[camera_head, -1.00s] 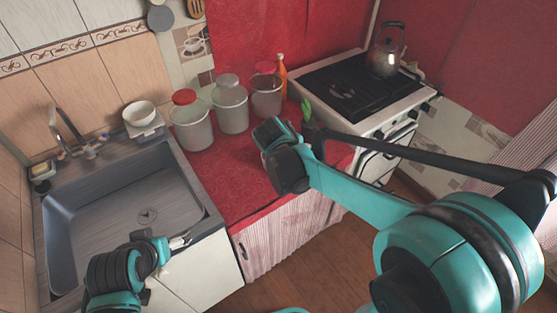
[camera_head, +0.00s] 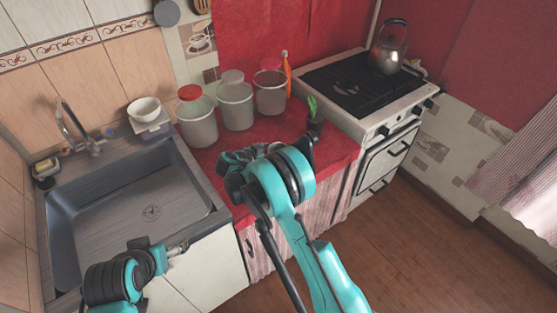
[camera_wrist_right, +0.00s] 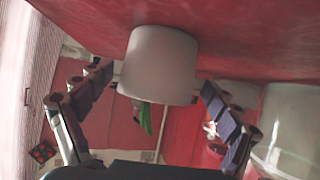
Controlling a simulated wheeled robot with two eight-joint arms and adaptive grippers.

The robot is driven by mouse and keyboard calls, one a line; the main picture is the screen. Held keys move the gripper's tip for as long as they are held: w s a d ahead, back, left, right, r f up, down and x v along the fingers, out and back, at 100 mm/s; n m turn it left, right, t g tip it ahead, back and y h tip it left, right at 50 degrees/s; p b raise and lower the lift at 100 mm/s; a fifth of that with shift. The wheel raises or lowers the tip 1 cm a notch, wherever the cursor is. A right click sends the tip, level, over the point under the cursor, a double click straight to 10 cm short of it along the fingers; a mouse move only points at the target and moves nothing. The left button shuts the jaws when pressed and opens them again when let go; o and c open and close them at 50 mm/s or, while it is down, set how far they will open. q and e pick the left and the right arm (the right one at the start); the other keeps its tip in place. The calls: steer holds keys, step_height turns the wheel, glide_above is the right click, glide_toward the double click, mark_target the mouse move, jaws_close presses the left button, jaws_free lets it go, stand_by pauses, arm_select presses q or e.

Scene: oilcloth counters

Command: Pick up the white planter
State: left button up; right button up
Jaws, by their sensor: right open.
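The white planter (camera_wrist_right: 160,62) fills the upper middle of the right wrist view, which looks upside down. It stands on the red counter. A green plant (camera_wrist_right: 146,118) shows past its rim; I cannot tell whether it grows in it. My right gripper (camera_wrist_right: 158,82) is open, with one finger on each side of the planter; firm contact is not visible. In the head view my right gripper (camera_head: 272,152) is over the counter's front part and hides the planter; green leaves (camera_head: 312,105) show beyond it. My left gripper (camera_head: 178,248) is by the sink's front right corner, its jaws unclear.
Several clear canisters stand along the back of the red counter (camera_head: 207,158), including a red-lidded one (camera_head: 198,122), with an orange bottle (camera_head: 287,72) beside them. The stove (camera_head: 365,88) with a kettle (camera_head: 388,50) is right. The sink (camera_head: 125,215) and a white bowl (camera_head: 144,109) are left.

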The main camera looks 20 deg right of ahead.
steer(key=b+x, duration=0.2)
steer(key=x, duration=0.3)
steer(key=shift+s+d+r, duration=0.1)
steer(key=shift+d, duration=0.05)
steer(key=shift+r, duration=0.15)
steer(key=shift+c, duration=0.4)
steer(key=c, duration=1.3)
